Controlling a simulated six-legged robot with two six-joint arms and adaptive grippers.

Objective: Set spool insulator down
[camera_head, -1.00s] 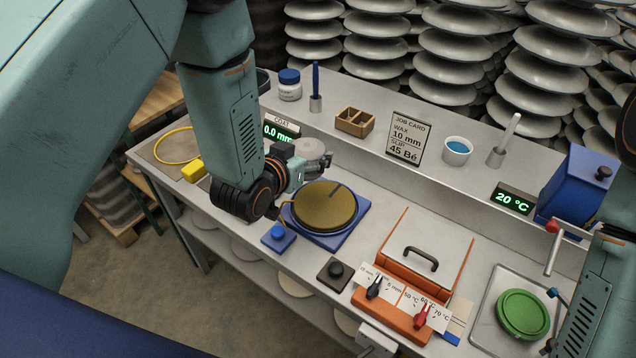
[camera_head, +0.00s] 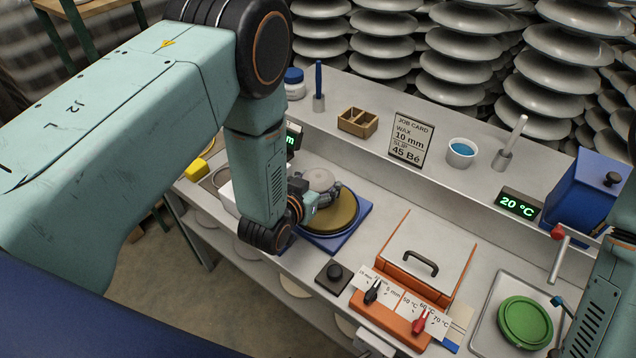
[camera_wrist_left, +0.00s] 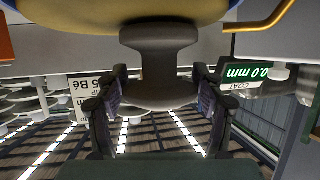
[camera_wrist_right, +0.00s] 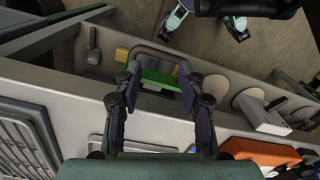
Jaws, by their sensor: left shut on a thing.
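The grey spool insulator (camera_head: 320,178) is at the left-back part of the round yellow-brown disc (camera_head: 340,212), which sits on a blue square base (camera_head: 352,233). My left gripper (camera_head: 318,196) is shut on it. In the left wrist view, the insulator (camera_wrist_left: 160,62) is between both fingers, with one flange close against the disc (camera_wrist_left: 130,14). I cannot tell whether they touch. That dish (camera_head: 525,322) lies on a tray at right in the head view.
An orange-framed box with a handled lid (camera_head: 428,258) stands right of the base. A black knob block (camera_head: 333,276) is in front of it. A job card (camera_head: 410,140), wooden box (camera_head: 358,122) and white cup (camera_head: 461,152) stand on the back shelf.

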